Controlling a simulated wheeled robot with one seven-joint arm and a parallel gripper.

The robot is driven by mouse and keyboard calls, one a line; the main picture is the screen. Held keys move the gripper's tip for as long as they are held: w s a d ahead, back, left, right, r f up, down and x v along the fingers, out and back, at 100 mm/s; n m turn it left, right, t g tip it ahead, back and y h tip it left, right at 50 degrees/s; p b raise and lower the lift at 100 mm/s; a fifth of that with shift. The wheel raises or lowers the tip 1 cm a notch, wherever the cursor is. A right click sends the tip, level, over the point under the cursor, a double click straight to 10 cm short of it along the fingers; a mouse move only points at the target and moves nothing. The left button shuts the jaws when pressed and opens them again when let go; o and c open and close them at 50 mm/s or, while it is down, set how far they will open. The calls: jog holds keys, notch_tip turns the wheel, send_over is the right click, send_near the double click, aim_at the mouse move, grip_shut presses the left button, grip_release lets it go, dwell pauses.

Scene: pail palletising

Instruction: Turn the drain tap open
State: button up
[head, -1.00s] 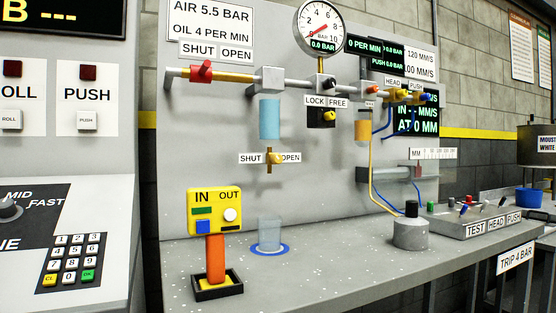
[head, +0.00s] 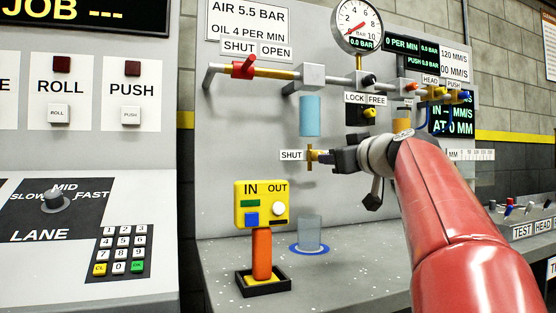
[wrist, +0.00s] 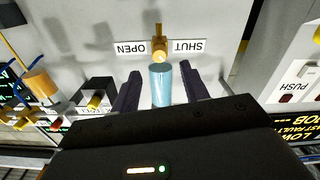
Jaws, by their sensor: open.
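The drain tap is a small brass fitting (head: 311,158) on the grey panel, below the pale blue bowl (head: 310,116). In the wrist view, which looks upside down, the tap (wrist: 159,46) sits between the OPEN label (wrist: 131,48) and the SHUT label (wrist: 188,46). My gripper (head: 334,156) is in front of the panel at the tap's height, hiding the OPEN label in the head view. In the wrist view its two dark fingers (wrist: 161,72) are spread, with the blue bowl (wrist: 161,86) showing between them. I cannot tell whether they touch the tap or which way its handle points.
A clear cup (head: 309,234) stands on a blue ring below the tap. A yellow IN/OUT box (head: 261,204) on an orange post stands left of it. The pipe with a red valve handle (head: 243,68) runs above. My red arm covers the bench's right side.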

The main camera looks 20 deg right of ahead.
jog(key=w+p, duration=0.2)
jog(key=w, duration=0.5)
jog(key=shift+w+p, duration=0.25)
jog(key=shift+p, duration=0.15)
jog(key=shift+a, duration=0.1)
jog(key=shift+c, duration=0.5)
grip_shut()
